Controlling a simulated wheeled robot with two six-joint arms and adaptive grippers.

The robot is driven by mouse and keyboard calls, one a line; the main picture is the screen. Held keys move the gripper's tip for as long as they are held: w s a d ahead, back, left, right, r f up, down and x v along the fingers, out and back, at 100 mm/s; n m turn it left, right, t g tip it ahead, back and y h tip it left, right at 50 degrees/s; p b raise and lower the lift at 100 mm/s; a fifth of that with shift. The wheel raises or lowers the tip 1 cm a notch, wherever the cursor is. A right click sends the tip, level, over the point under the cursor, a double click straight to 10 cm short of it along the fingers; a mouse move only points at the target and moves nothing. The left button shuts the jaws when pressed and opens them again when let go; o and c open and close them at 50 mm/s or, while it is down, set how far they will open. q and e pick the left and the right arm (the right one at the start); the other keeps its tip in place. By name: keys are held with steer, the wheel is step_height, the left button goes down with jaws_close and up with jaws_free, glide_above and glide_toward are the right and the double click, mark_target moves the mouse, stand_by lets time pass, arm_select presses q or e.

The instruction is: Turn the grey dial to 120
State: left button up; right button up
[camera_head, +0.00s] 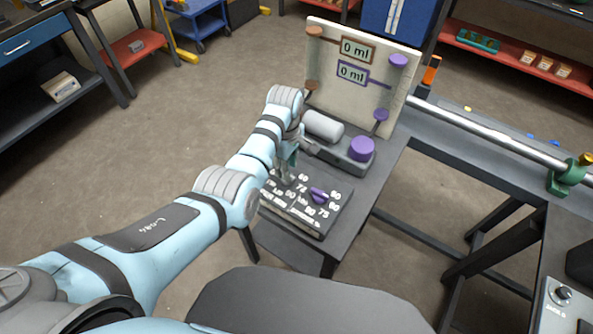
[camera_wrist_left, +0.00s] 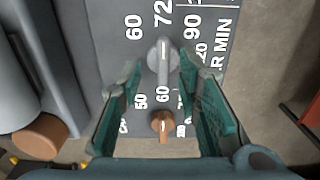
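The grey dial (camera_wrist_left: 162,58) sits on a dark panel with white numbers. Its bar handle lies upright in the left wrist view, with its white mark towards the 72. The 120 label (camera_wrist_left: 201,53) is just right of it. My left gripper (camera_wrist_left: 158,72) is open, with one teal finger on either side of the dial's handle and gaps showing. In the head view my left gripper (camera_head: 287,168) is over the far left part of the dial panel (camera_head: 298,228) and hides the grey dial. My right gripper is not in view.
A copper dial (camera_wrist_left: 162,124) sits close between the fingers' lower parts. A purple dial (camera_head: 319,195) stands on the same panel. Behind are a grey cylinder (camera_head: 324,126), a purple knob (camera_head: 361,148) and a board (camera_head: 393,98) with two "0 ml" displays.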

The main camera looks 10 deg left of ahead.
arm_select(q)
step_height(320, 180, down, 2)
steer(key=shift+s+a+f+b, duration=0.15)
steer(key=shift+f+b, duration=0.1)
steer(key=shift+b, duration=0.3)
steer(key=shift+r, duration=0.15)
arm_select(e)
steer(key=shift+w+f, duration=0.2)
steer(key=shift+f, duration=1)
arm_select(q)
jaws_close()
